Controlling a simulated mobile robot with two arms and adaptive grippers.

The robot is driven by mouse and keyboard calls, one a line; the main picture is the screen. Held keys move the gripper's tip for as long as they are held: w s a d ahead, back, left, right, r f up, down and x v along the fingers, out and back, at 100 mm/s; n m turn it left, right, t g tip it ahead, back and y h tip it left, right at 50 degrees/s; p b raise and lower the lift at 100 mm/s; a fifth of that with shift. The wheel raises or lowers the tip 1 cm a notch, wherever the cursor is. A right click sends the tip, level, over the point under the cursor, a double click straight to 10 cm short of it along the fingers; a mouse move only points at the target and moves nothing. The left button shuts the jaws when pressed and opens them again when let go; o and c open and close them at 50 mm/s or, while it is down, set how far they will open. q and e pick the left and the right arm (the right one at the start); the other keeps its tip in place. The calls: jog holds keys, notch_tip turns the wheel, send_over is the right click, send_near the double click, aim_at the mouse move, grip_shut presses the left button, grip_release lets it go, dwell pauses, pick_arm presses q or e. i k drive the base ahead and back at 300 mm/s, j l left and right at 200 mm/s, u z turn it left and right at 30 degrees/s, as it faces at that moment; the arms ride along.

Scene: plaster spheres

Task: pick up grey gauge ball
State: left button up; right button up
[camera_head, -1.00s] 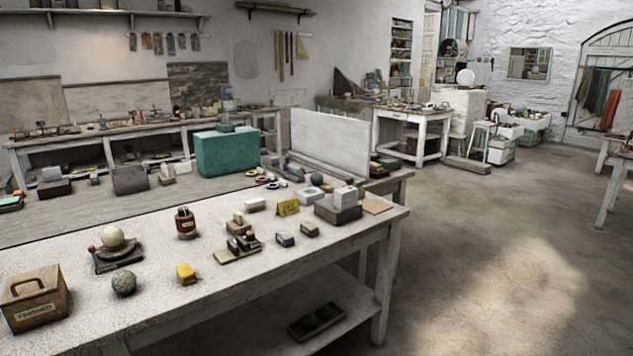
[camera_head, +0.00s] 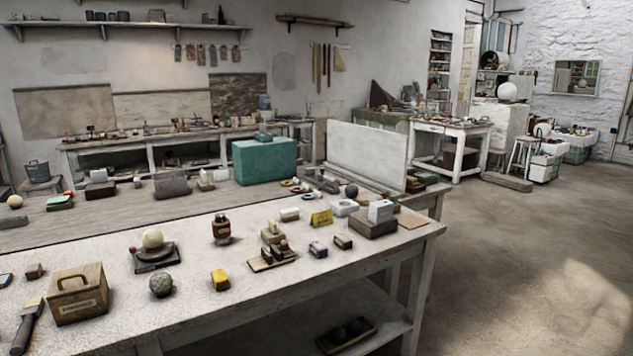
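Two balls could be the grey gauge ball, and I cannot tell which it is. A small plain dark grey ball (camera_head: 351,191) sits toward the back right of the bench, behind a white block with a hollow (camera_head: 344,208). A speckled grey-green ball (camera_head: 161,284) rests on the pale front bench (camera_head: 200,318), near its front edge. A cream ball (camera_head: 153,239) sits on a dark stand (camera_head: 156,258) behind the speckled one. Neither of my grippers is in view.
A wooden box with a handle (camera_head: 78,294) stands left of the speckled ball, a yellow block (camera_head: 220,280) right of it. Floor (camera_head: 530,260) to the right is clear.

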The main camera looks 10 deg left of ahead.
aim_at(351, 191)
jog(key=i+l+u, duration=0.1)
jog(key=u, duration=0.25)
jog(key=i+l+u, duration=0.15)
jog(key=u, duration=0.2)
jog(key=i+l+u, duration=0.2)
jog(key=i+l, duration=0.2)
jog(key=l, duration=0.25)
jog(key=i+l, duration=0.2)
jog(key=l, duration=0.15)
jog(key=i+l+u, duration=0.15)
jog(key=l, duration=0.2)
jog(key=i+l+u, duration=0.1)
jog(key=i+l, duration=0.15)
jog(key=i+l+u, duration=0.1)
jog(key=l, duration=0.4)
